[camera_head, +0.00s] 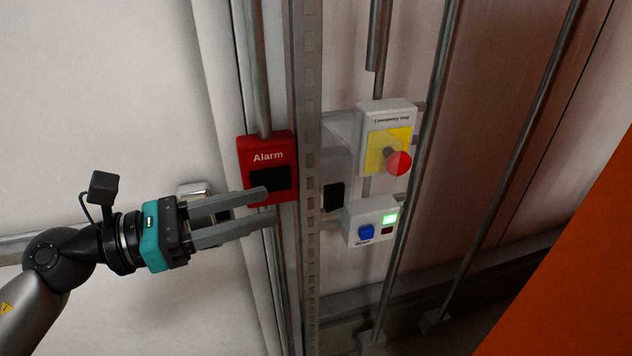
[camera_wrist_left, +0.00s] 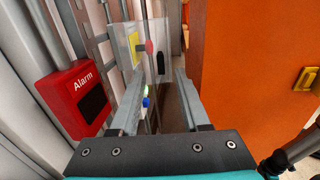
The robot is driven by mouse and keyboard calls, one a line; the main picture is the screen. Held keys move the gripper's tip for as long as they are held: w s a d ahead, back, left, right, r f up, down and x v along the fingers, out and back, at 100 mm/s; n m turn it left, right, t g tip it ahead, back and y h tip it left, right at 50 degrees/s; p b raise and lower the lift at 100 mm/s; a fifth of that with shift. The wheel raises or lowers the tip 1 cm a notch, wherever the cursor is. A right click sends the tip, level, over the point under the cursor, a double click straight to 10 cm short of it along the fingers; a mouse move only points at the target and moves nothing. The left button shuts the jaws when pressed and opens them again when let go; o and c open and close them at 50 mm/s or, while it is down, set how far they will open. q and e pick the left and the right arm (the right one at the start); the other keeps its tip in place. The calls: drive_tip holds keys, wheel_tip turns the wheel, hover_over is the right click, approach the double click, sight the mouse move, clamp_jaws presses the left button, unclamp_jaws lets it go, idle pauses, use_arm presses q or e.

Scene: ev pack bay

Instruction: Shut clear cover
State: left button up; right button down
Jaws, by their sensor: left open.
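The clear cover (camera_head: 340,128) is a see-through panel with a black patch at its lower end. In the head view it stands out from the left side of the white emergency-stop box (camera_head: 412,115), away from the yellow face and red button (camera_head: 398,163). In the left wrist view the see-through cover (camera_wrist_left: 159,35) also shows, with the black patch on it. My left gripper (camera_head: 268,205) is open and empty, left of the cover, its fingertips overlapping the red alarm box in the picture. My right gripper is in neither view.
A red alarm box (camera_head: 268,150) hangs beside a slotted metal post (camera_head: 311,250). A white box with a blue button (camera_head: 366,232) and lit green lamp sits below the emergency stop. Vertical pipes run alongside. An orange surface (camera_head: 575,270) stands at the right.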

sight(325, 189)
use_arm(q)
drive_tip(key=p+x, duration=0.2)
drive_tip(key=x, duration=0.5)
drive_tip(key=shift+w+d+r, duration=0.1)
drive_tip(key=shift+w+d, duration=0.1)
drive_tip(key=shift+d, duration=0.05)
drive_tip(key=shift+w+d+p, duration=0.25)
drive_tip(key=shift+d+p, duration=0.15)
drive_tip(key=shift+d, duration=0.2)
drive_tip(key=shift+c, duration=0.2)
clamp_jaws()
idle(0.5)
